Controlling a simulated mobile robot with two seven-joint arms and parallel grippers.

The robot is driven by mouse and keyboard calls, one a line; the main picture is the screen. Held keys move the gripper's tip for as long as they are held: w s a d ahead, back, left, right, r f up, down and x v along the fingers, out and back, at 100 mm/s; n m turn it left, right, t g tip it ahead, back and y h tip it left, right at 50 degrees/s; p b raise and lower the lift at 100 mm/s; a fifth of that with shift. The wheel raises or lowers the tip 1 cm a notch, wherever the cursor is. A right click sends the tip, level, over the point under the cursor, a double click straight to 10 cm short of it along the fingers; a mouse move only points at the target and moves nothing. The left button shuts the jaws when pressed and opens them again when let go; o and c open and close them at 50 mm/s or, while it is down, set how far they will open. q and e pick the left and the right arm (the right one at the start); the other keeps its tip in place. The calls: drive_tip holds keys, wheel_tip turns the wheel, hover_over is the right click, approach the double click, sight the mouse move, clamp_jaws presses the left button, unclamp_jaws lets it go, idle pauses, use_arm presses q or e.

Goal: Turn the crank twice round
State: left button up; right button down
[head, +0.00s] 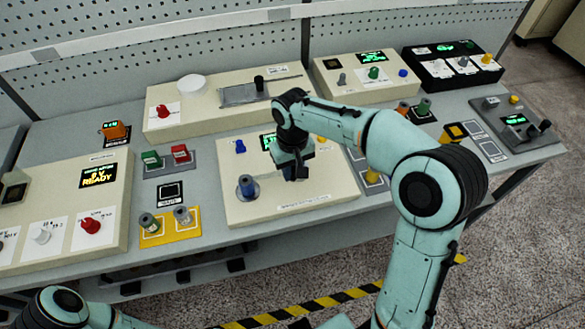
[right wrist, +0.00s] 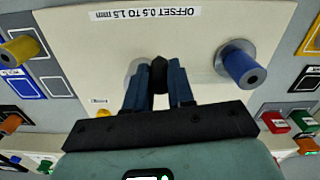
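The cream winding panel (head: 262,206) lies in the middle of the bench, with a small green-lit display partly behind my arm. My right gripper (head: 295,172) reaches down over its middle right. In the right wrist view a round black knob, seemingly the crank's handle (right wrist: 160,73), sits between my two blue fingertips, which appear closed against it. The rest of the crank is hidden beneath the gripper. A blue spindle (head: 247,187) stands upright at the panel's left; it also shows in the right wrist view (right wrist: 241,64). My left gripper is out of view.
A yellow pad (head: 165,238) with two grey-topped spindles lies left of the panel. Green and red blocks (head: 180,153) sit behind it. A blue knob (head: 240,146) is on the panel's back left. Other control panels (head: 215,122) stand behind and beside it.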

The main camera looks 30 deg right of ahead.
drive_tip(key=m, duration=0.1)
drive_tip(key=w+m, duration=0.1)
drive_tip(key=m, duration=0.1)
drive_tip(key=shift+w+a+p, duration=0.2)
drive_tip(key=shift+a+p, duration=0.15)
drive_tip(key=shift+a, duration=0.05)
drive_tip(key=shift+w+m, duration=0.2)
drive_tip(key=shift+m, duration=0.7)
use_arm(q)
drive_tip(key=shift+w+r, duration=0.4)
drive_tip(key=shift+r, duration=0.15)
use_arm(e)
drive_tip(key=c, duration=1)
unclamp_jaws()
drive_tip(key=shift+o, duration=0.2)
drive_tip(key=shift+a, duration=0.1)
